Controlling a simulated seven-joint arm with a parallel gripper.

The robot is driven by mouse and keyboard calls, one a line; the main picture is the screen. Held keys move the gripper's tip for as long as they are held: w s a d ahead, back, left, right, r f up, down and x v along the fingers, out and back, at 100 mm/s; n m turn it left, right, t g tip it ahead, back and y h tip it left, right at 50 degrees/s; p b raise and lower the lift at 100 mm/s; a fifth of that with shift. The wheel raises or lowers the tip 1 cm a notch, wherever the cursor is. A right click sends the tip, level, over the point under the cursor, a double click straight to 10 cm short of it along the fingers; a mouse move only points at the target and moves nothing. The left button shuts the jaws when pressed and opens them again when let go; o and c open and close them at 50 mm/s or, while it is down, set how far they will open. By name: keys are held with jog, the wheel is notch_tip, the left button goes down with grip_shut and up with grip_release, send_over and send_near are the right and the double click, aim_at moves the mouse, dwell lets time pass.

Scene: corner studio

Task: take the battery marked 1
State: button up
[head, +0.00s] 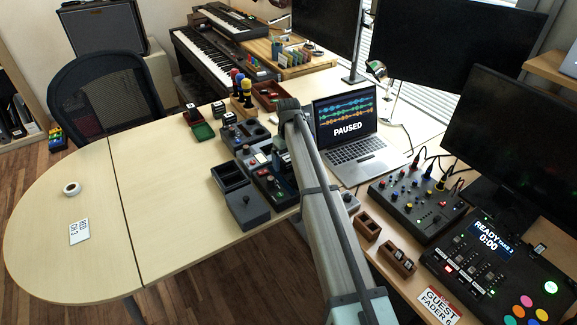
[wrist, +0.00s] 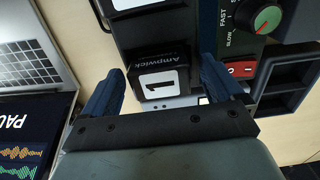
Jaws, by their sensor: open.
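The battery marked 1 (wrist: 168,62) is a black block with a white label reading "1" and the word "Ampwick". In the wrist view it sits in a dark holder at the middle of the picture. My gripper (wrist: 160,88) is open, with one blue finger to each side of the battery. A gap shows between the battery and each finger. A second white label (wrist: 130,4) shows at the top edge, partly cut off. In the head view my arm covers the gripper, and I cannot make out this battery there.
A green dial (wrist: 267,18) marked fast and slow and a dark tray (wrist: 290,100) stand right of the gripper. The laptop (head: 345,135) is close by. A dark two-well tray (head: 229,187) and a grey box (head: 248,208) lie left of my arm. The left tabletop is mostly clear.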

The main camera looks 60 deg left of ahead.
jog(key=c, duration=1.2)
jog(key=shift+c, duration=0.4)
jog(key=shift+r, duration=0.1)
